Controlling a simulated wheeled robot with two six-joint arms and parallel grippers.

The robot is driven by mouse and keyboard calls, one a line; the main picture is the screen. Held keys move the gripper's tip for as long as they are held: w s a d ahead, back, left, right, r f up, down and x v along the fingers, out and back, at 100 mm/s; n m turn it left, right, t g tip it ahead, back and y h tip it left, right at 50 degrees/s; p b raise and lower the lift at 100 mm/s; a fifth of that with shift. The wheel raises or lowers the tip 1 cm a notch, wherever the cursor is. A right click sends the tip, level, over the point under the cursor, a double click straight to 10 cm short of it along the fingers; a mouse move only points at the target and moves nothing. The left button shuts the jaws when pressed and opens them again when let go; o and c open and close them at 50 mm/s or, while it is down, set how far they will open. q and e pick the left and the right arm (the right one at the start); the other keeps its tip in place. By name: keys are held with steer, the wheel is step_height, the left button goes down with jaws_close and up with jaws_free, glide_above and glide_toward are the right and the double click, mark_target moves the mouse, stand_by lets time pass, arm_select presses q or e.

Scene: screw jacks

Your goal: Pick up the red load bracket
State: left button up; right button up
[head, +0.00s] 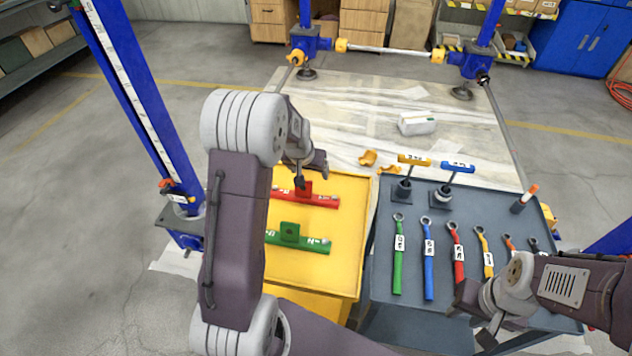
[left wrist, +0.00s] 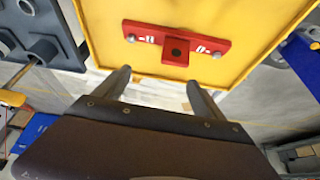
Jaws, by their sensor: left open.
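The red load bracket (head: 322,200) lies on the yellow tabletop (head: 345,265), a flat bar with a raised square block in its middle. My left gripper (head: 303,180) is over its left part in the head view and partly hides it. In the left wrist view the red bracket (left wrist: 175,43) lies ahead of the gripper (left wrist: 158,80), whose two fingers are spread with nothing between them. The bracket's block with a dark hole faces the gap. My right gripper (head: 489,338) is low over the front of the grey table; its jaws are not clear.
A green bracket (head: 298,238) lies on the yellow top, nearer than the red one. The grey table (head: 385,275) to the right holds several coloured wrenches and two screw jacks, one with a blue handle (head: 457,167). A blue post (head: 135,80) stands at left.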

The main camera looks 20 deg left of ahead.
mark_target(303, 188)
arm_select(q)
steer(key=shift+n+g, duration=0.3)
steer(key=shift+g, duration=0.1)
steer(key=a+f, duration=0.1)
steer(key=f, duration=0.1)
steer(key=a+f, duration=0.1)
steer(key=f, duration=0.2)
steer(key=f+b, duration=0.1)
steer(key=f, duration=0.1)
steer(key=shift+s+a+f, duration=0.1)
steer(key=shift+a+f, duration=0.25)
steer(key=shift+a, duration=0.05)
steer(key=shift+f, duration=0.25)
steer(key=x, duration=0.4)
steer(key=shift+w+a+f+b, duration=0.1)
steer(key=shift+w+f+b, duration=0.15)
steer(key=shift+b, duration=0.1)
steer(key=shift+s+r, duration=0.1)
steer(key=shift+r, duration=0.05)
arm_select(e)
steer(key=f, duration=0.2)
steer(key=shift+s+d+f, duration=0.15)
steer(key=shift+s+f, duration=0.1)
steer(key=shift+f, duration=0.05)
arm_select(q)
steer(key=c, duration=1.5)
jaws_close()
